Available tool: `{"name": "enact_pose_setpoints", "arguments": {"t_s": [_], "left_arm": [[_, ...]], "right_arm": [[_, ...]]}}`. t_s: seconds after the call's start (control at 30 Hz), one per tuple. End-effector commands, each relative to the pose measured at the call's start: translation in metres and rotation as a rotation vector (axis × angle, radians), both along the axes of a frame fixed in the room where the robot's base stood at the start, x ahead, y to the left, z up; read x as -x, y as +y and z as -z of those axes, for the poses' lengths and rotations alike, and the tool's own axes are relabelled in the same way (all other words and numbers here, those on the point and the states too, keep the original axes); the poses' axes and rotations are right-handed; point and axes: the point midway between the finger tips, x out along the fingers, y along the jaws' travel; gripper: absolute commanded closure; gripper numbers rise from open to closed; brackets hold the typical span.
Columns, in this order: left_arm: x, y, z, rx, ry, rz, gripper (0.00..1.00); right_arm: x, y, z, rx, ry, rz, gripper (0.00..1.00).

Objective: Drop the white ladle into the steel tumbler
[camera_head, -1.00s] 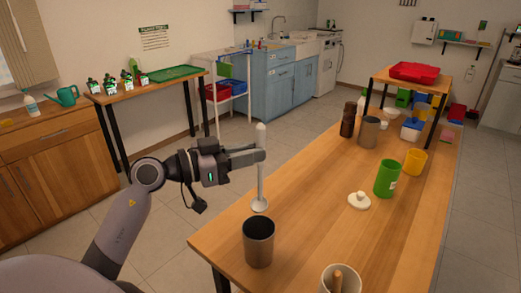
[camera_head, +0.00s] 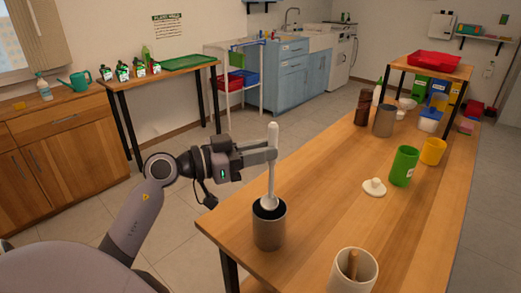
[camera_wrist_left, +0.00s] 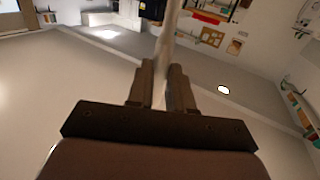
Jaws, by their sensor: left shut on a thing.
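The white ladle (camera_head: 272,180) hangs upright in my left gripper (camera_head: 270,156), bowl end down. The gripper is shut on its handle, which also shows between the fingers in the left wrist view (camera_wrist_left: 165,50). The steel tumbler (camera_head: 269,230) stands on the near left part of the wooden table. The ladle's bowl overlaps the tumbler's dark mouth in the head view; I cannot tell whether it is above the mouth or just inside it. My right gripper is not in view.
A white crock (camera_head: 353,275) with a wooden handle in it stands at the table's near edge. A white lid (camera_head: 374,187), green cup (camera_head: 403,166), yellow cup (camera_head: 433,151) and another steel tumbler (camera_head: 384,121) stand farther back. The table's (camera_head: 330,190) middle is clear.

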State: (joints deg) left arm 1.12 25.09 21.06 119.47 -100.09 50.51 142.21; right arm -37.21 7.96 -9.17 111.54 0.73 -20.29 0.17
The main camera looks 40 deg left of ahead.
Motion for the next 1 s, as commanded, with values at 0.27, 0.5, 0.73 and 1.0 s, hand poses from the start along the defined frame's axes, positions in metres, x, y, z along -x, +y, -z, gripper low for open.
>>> {"name": "enact_pose_setpoints", "arguments": {"t_s": [0.27,0.5,0.73,1.0], "left_arm": [[0.0,0.0,0.024,0.001,0.002,0.0,1.0],[0.0,0.0,0.043,0.002,0.0,-0.001,1.0],[0.0,0.0,0.062,0.003,0.002,0.0,1.0],[0.0,0.0,0.082,0.002,0.001,-0.001,1.0]], "right_arm": [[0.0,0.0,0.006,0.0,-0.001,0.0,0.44],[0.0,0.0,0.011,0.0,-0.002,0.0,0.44],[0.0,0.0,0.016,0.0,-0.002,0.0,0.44],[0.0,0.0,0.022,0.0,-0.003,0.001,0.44]]}}
